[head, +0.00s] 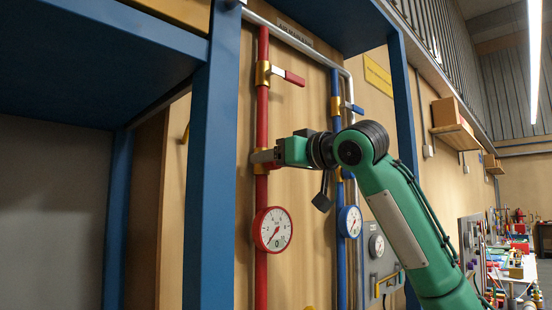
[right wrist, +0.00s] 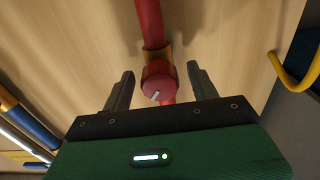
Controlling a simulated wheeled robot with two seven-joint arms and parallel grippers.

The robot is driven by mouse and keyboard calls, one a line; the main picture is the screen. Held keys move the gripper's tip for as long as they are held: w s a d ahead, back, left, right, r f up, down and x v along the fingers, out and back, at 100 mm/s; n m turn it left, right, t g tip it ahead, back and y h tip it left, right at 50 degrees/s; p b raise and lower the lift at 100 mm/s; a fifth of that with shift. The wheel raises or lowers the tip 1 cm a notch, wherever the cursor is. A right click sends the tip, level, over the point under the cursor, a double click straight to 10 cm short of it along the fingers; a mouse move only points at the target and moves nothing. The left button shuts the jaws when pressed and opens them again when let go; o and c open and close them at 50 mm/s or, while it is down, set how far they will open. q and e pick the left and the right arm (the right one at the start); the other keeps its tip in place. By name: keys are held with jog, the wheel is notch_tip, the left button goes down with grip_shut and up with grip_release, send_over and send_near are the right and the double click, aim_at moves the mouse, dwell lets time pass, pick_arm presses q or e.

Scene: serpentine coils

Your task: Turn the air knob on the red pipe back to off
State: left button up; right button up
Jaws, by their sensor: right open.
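The red pipe (head: 262,113) runs vertically on a wooden panel in the head view. My right gripper (head: 254,157) reaches it from the right at a brass fitting, between a lever valve and a gauge; it hides the knob there. In the right wrist view the red air knob (right wrist: 158,80) sits on the red pipe (right wrist: 149,22), with a slanted white pointer mark on its face. My right gripper (right wrist: 160,68) is open, one finger on each side of the knob, with a visible gap on both sides. My left gripper is not in view.
A red-handled lever valve (head: 288,76) is above my gripper and a red-rimmed gauge (head: 272,229) below. A blue pipe (head: 337,95) with a blue lever (head: 353,108) and gauge (head: 349,221) stands to the right. A blue post (head: 210,160) stands close on the left.

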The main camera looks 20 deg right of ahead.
jog(key=c, duration=1.2)
jog(key=shift+r+n+p, duration=0.15)
jog(key=shift+n+p, duration=0.45)
jog(key=shift+p, duration=0.05)
jog(key=shift+n+p, duration=0.7)
jog(key=shift+n, duration=0.1)
jog(key=shift+n, duration=0.3)
